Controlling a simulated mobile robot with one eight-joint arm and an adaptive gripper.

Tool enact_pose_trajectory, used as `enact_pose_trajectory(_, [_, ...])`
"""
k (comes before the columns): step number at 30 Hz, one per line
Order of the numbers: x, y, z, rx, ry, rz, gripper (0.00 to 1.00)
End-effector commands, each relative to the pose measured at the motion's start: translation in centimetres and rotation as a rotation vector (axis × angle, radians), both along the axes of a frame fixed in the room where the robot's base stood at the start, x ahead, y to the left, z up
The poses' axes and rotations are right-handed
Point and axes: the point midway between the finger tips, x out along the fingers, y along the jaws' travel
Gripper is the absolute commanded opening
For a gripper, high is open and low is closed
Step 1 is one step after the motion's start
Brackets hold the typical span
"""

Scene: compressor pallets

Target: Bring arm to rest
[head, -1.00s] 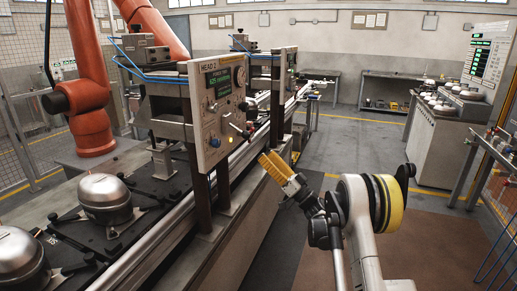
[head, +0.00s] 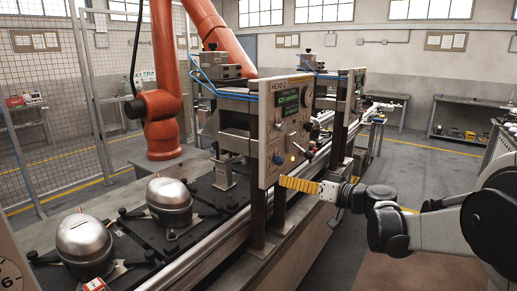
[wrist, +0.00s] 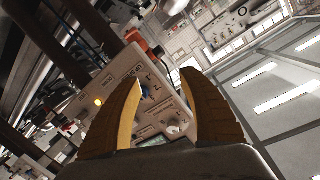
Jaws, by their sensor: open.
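My gripper (head: 300,185) has yellow ribbed fingers and is in the middle of the head view, at the end of my white and black arm. It points left, toward the lower part of the HEAD 2 control panel (head: 285,125). In the wrist view the two yellow fingers (wrist: 165,115) stand wide apart with nothing between them. The panel (wrist: 150,85) shows tilted beyond and between them, with a lit yellow lamp and knobs. Whether a fingertip touches the panel cannot be told from the head view.
Two silver compressors (head: 85,245) (head: 170,205) sit on dark pallets on the conveyor line at left. An orange robot arm (head: 163,115) stands behind it, near a mesh fence (head: 60,110). Workbenches (head: 460,120) line the back wall. Open floor (head: 425,165) lies to the right.

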Motion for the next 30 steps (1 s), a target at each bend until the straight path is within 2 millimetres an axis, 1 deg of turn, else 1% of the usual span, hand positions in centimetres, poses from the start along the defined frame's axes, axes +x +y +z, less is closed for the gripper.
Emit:
enact_pose_trajectory(1, [-2.3, 0.9, 0.1, -0.046, 0.058, -0.001, 0.49])
enact_pose_trajectory(2, [-3.6, 1.3, -0.1, -0.075, 0.097, -0.005, 0.49])
enact_pose_trajectory(3, [-5.4, 1.7, -0.4, -0.115, 0.148, -0.014, 0.49])
enact_pose_trajectory(5, [-8.3, 2.0, -1.0, -0.176, 0.22, -0.033, 0.49])
enact_pose_trajectory(6, [-10.3, 2.1, -1.5, -0.216, 0.266, -0.049, 0.49])
enact_pose_trajectory(8, [-13.3, 1.9, -2.3, -0.278, 0.328, -0.081, 0.49])
enact_pose_trajectory(9, [-15.3, 1.6, -2.9, -0.318, 0.367, -0.106, 0.49])
enact_pose_trajectory(11, [-18.3, 0.9, -3.9, -0.379, 0.42, -0.148, 0.49])
enact_pose_trajectory(12, [-20.3, 0.3, -4.6, -0.419, 0.45, -0.179, 0.49])
enact_pose_trajectory(13, [-21.8, -0.2, -5.2, -0.45, 0.472, -0.203, 0.49])
enact_pose_trajectory(15, [-25.1, -1.6, -6.5, -0.516, 0.515, -0.267, 0.49])
enact_pose_trajectory(18, [-29.1, -3.8, -8.2, -0.6, 0.553, -0.358, 0.49])
enact_pose_trajectory(21, [-32.0, -5.8, -9.5, -0.664, 0.571, -0.437, 0.49])
enact_pose_trajectory(24, [-33.8, -7.3, -10.4, -0.704, 0.577, -0.494, 0.49])
enact_pose_trajectory(27, [-34.6, -8.0, -10.8, -0.724, 0.576, -0.523, 0.49])
enact_pose_trajectory(30, [-34.8, -8.3, -10.9, -0.731, 0.576, -0.534, 0.49])
